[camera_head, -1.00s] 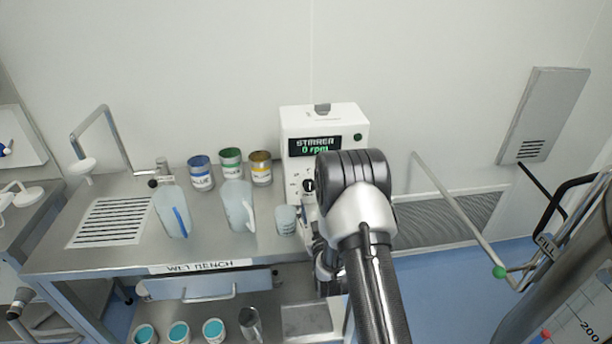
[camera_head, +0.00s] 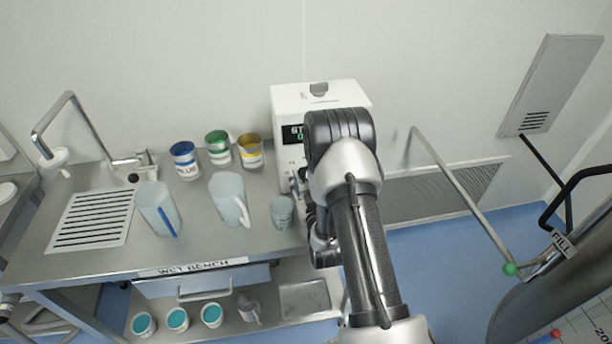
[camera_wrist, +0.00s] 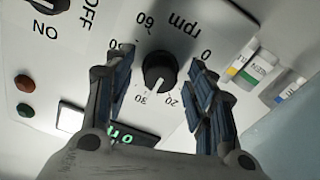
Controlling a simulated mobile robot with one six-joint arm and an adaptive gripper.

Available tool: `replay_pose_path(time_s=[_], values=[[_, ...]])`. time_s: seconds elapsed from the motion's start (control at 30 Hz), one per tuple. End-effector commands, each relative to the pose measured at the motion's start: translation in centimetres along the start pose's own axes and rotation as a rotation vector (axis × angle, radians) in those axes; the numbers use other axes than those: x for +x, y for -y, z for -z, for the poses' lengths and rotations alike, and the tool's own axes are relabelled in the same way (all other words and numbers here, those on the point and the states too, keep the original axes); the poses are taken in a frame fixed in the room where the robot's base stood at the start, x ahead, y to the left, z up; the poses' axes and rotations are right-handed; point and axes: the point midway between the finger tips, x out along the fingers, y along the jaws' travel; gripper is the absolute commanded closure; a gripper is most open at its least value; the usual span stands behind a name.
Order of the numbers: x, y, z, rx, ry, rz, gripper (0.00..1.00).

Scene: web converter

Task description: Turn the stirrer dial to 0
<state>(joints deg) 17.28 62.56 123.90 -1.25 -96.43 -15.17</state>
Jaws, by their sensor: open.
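The stirrer dial (camera_wrist: 159,72) is a round black knob with a white pointer mark, on the white front panel in the wrist view. The panel appears upside down there, and the mark points between the printed 20 and 30. My gripper (camera_wrist: 160,60) is open, with one finger on each side of the dial; I cannot tell whether either finger touches it. The white stirrer box (camera_head: 318,93) stands at the bench's right end in the head view. My arm hides its dial and part of its display (camera_head: 292,134).
An ON/OFF knob (camera_wrist: 48,5) and red and green buttons (camera_wrist: 25,96) are beside the dial. A translucent beaker (camera_head: 282,212), jugs (camera_head: 229,199) and paint cans (camera_head: 185,160) stand left of the box on the wet bench. A metal rail (camera_head: 460,195) runs to the right.

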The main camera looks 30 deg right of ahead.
Motion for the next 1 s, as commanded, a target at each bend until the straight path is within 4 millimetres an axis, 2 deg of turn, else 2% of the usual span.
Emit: replay_pose_path(time_s=[0.07,0.7,1.0], values=[[0.01,0.00,0.00,0.000,0.000,0.000,0.51],[0.03,-0.01,0.04,0.000,-0.001,0.000,0.94],[0.08,0.01,0.02,-0.039,-0.003,-0.001,0.94]])
